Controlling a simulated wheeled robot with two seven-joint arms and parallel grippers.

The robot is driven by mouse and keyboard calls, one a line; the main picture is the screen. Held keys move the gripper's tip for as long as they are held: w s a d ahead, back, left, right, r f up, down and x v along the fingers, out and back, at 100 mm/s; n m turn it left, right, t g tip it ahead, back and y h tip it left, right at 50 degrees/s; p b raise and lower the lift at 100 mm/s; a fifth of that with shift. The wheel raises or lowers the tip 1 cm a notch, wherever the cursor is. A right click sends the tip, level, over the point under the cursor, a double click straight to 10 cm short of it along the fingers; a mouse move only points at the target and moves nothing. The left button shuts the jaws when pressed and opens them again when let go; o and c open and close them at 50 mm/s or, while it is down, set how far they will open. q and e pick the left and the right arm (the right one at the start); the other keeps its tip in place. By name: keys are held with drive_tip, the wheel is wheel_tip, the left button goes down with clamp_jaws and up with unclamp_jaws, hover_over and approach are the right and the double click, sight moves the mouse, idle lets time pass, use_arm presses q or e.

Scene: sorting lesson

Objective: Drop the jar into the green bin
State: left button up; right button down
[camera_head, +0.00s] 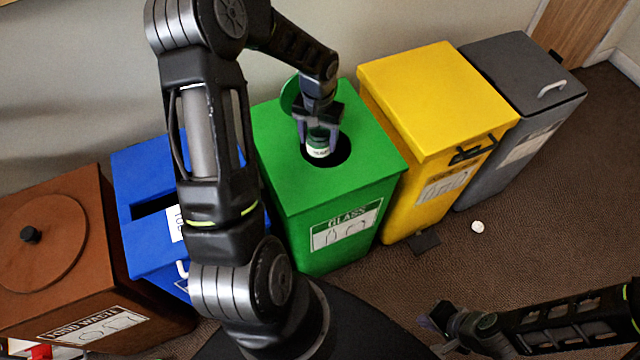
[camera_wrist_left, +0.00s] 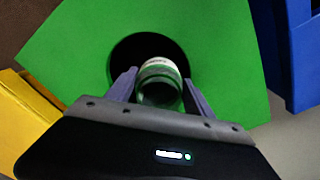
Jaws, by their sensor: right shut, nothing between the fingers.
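The jar (camera_head: 318,146) is a small green glass jar with a pale label. It hangs over the round dark opening in the top of the green bin (camera_head: 375,170), which has a GLASS label on its front. My left gripper (camera_head: 318,135) points down and is shut on the jar. In the left wrist view, the jar (camera_wrist_left: 160,86) sits between the two fingers, with the opening of the green bin (camera_wrist_left: 85,55) behind it. My right gripper (camera_head: 432,320) is at the lower right, low over the floor, shut and empty.
A blue bin (camera_head: 145,165) and a brown food waste bin (camera_head: 85,190) stand left of the green bin. A yellow bin (camera_head: 430,95) and a grey bin (camera_head: 520,75) stand to its right. A small white object (camera_head: 477,227) lies on the carpet.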

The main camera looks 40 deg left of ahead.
use_arm(q)
drive_tip(key=o, duration=0.5)
drive_tip(key=shift+r, duration=0.1)
wheel_tip(320, 180, up, 8)
drive_tip(key=shift+f, duration=0.2)
idle(1.0)
